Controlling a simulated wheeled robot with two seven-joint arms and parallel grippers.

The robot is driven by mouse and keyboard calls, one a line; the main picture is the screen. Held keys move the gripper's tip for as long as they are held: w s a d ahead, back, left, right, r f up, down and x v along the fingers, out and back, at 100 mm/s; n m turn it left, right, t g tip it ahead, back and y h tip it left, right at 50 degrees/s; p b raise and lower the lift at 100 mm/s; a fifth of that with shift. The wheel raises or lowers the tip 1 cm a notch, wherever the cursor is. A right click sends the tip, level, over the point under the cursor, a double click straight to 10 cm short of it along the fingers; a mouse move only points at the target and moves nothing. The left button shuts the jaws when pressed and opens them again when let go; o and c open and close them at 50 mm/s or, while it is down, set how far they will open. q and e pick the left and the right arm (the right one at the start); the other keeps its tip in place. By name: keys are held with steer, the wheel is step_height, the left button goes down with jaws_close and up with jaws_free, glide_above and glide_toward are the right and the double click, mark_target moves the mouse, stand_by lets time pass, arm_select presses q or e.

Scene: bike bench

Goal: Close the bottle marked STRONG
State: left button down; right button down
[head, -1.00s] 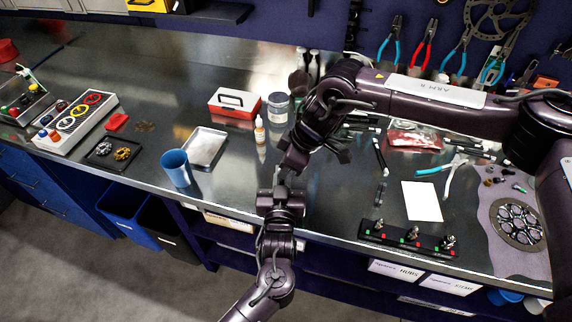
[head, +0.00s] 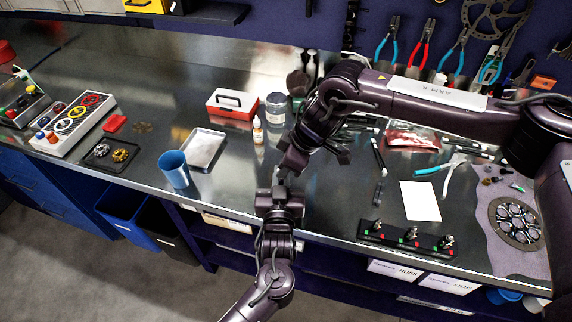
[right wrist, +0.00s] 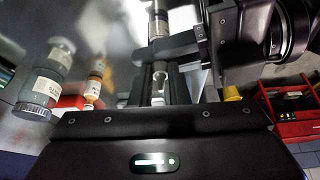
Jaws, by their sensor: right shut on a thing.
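My right gripper (head: 291,163) is above the bench in the middle of the head view. In the right wrist view it is shut on a small pale, shiny piece (right wrist: 159,84), too small to identify. My left gripper (head: 280,186) points up just below the right one; whether its fingers hold anything is hidden. A small dropper bottle (head: 258,132) with an orange label stands on the bench, left of my right gripper, and a grey jar (head: 276,110) stands behind it. The right wrist view shows the bottle (right wrist: 93,88) and the jar (right wrist: 42,92). I cannot read STRONG on either.
A red-and-white box (head: 232,104), a metal tray (head: 204,148) and a blue cup (head: 174,169) stand to the left. A white card (head: 420,200), pliers (head: 445,170) and a black switch strip (head: 408,238) lie to the right. Bare bench lies around the tray.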

arm_select(q)
steer(key=shift+r, duration=0.15)
arm_select(e)
steer(key=shift+s+d+f, duration=0.2)
steer(key=shift+f, duration=0.5)
arm_select(q)
steer(key=shift+s+d, duration=0.1)
steer(key=shift+d, duration=0.05)
arm_select(e)
steer(key=shift+w+r, duration=0.1)
steer(key=shift+r, duration=0.1)
arm_select(q)
steer(key=shift+w+a, duration=0.2)
steer(key=shift+a, duration=0.05)
arm_select(e)
steer(key=shift+r, duration=0.2)
stand_by(0.9)
